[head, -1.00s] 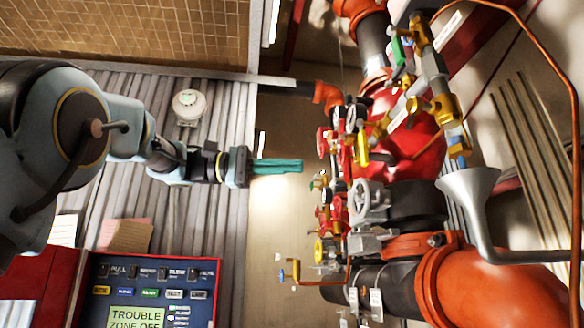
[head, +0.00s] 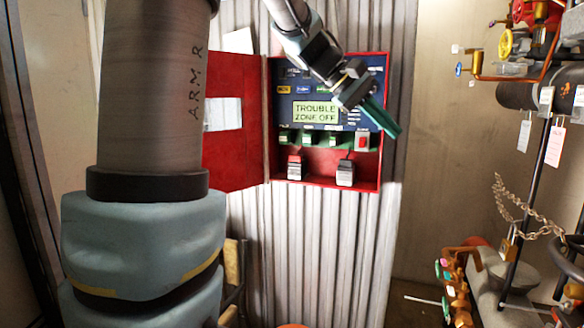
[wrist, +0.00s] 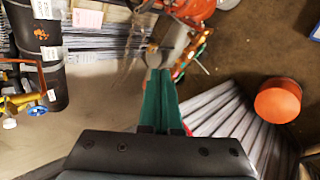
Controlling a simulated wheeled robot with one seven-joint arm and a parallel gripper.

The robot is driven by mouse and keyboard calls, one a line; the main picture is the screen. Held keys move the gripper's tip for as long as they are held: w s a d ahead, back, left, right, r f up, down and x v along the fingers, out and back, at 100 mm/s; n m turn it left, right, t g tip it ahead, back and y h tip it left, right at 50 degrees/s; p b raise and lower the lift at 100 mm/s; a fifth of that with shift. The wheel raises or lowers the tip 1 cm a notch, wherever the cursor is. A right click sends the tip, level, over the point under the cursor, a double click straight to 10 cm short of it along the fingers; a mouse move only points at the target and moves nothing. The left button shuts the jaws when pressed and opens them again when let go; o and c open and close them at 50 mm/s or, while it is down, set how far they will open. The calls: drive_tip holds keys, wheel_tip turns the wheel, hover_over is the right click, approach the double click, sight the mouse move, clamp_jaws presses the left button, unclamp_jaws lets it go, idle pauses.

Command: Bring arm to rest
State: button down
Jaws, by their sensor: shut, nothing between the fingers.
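My arm (head: 150,110) stands large at the left of the head view, and its far end comes down from the top. My gripper (head: 383,118) has green fingers that lie close together with nothing between them. In the head view it hangs in front of the right side of the red alarm panel (head: 374,174), pointing down and right. In the wrist view the green fingers of my gripper (wrist: 160,98) point away from the camera, over the floor. Whether the fingers touch the panel cannot be told.
The panel's red door (head: 228,110) stands open to the left. Pipes and valves (head: 520,65) fill the right side, with a hanging chain (head: 520,208) below. A round orange object (wrist: 278,101) is on the floor. The wall between panel and pipes is clear.

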drive_tip(key=s+a+f+m+t+y, duration=0.1)
drive_tip(key=s+a+f+y, duration=0.3)
drive_tip(key=a+f, duration=0.9)
drive_tip(key=s+a+f+m+t+y, duration=0.1)
drive_tip(key=s+a+f+y, duration=0.4)
drive_tip(key=a+f, duration=0.8)
drive_tip(key=shift+a+f, duration=0.25)
drive_tip(key=shift+f, duration=0.35)
drive_tip(key=c, duration=1.5)
unclamp_jaws()
